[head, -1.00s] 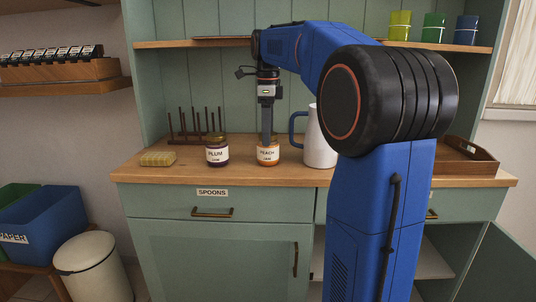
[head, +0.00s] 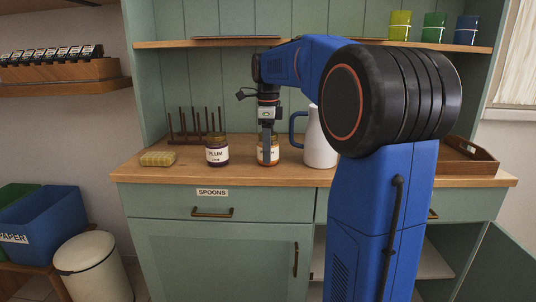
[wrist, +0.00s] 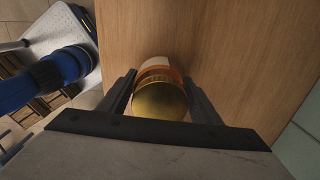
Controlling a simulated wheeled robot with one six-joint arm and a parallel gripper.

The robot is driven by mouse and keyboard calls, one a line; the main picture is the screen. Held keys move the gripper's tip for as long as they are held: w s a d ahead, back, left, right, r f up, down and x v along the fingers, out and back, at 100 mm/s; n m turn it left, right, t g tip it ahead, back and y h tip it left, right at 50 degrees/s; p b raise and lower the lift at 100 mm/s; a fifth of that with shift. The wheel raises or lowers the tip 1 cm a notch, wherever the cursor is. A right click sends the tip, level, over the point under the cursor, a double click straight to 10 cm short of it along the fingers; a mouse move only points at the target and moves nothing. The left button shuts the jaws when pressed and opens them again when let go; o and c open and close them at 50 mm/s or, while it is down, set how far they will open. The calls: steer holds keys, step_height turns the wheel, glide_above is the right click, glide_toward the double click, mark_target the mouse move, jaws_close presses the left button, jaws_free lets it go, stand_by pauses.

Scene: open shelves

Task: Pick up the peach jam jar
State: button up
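The peach jam jar (head: 274,153) stands upright on the wooden counter, with an orange body and a white label partly hidden behind my gripper. In the wrist view its gold lid (wrist: 160,101) sits between my two fingers. My gripper (head: 267,153) points straight down at the jar. In the wrist view my gripper (wrist: 160,92) is open, with one finger on each side of the lid and a small gap visible on both sides. The plum jam jar (head: 217,150) stands upright to the left, apart from it.
A white jug with a blue handle (head: 319,145) stands close to the right of the peach jar. A dark peg rack (head: 196,136) is behind, and a yellow sponge (head: 157,159) lies at left. A wooden tray (head: 468,158) is far right. A shelf (head: 220,42) runs above.

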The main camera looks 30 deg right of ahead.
steer(key=c, duration=0.8)
steer(key=shift+c, duration=0.2)
steer(key=shift+r, duration=0.15)
